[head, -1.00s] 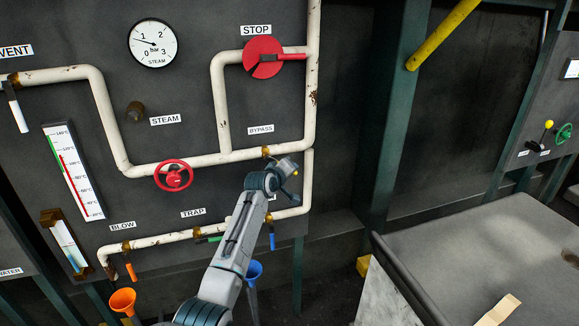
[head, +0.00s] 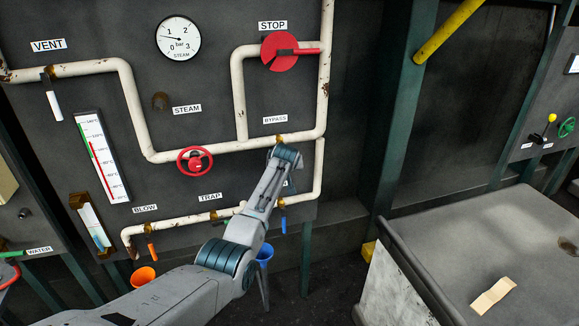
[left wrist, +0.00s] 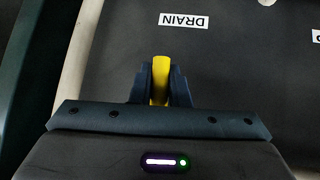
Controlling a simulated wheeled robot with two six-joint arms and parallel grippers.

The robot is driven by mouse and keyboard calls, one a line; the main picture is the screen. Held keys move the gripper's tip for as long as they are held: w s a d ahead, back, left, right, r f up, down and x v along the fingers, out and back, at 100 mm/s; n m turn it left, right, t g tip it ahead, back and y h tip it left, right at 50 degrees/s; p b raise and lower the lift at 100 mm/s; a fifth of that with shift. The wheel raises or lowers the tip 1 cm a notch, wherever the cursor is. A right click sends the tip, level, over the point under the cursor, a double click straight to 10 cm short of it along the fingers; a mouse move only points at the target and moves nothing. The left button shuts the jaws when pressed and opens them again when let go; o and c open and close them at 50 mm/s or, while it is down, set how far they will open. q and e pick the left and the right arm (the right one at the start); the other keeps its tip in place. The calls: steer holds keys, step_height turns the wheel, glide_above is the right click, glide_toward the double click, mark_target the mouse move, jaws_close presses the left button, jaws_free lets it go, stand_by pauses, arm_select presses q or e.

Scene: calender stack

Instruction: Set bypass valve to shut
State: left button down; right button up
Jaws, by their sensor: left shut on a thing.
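The bypass valve's brass body (head: 281,138) sits on the white horizontal pipe below the BYPASS label (head: 275,119) in the head view. My left arm reaches up from the lower left, and its wrist covers the spot just below this valve. In the left wrist view my left gripper (left wrist: 161,84) is shut on a yellow lever handle (left wrist: 160,68). The handle stands between the two dark fingers. Its joint to the valve is not visible there, and the lever's angle to the pipe cannot be told. My right gripper is not in view.
A red handwheel (head: 195,161) is left of my wrist. A blue lever (head: 283,220) hangs below it, and a blue funnel (head: 265,254) stands lower. A red STOP disc (head: 281,52) is above. The DRAIN label (left wrist: 184,21) lies beyond my fingers. A grey table (head: 490,235) is at right.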

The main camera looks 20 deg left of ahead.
arm_select(q)
steer(key=shift+s+a+g+y, duration=0.2)
steer(key=shift+a+g+y, duration=0.15)
steer(key=shift+y, duration=0.15)
steer(key=c, duration=1.4)
jaws_free()
steer(key=b+v, duration=0.2)
steer(key=v, duration=0.8)
steer(key=shift+s+r, duration=0.15)
steer(key=shift+s, duration=0.2)
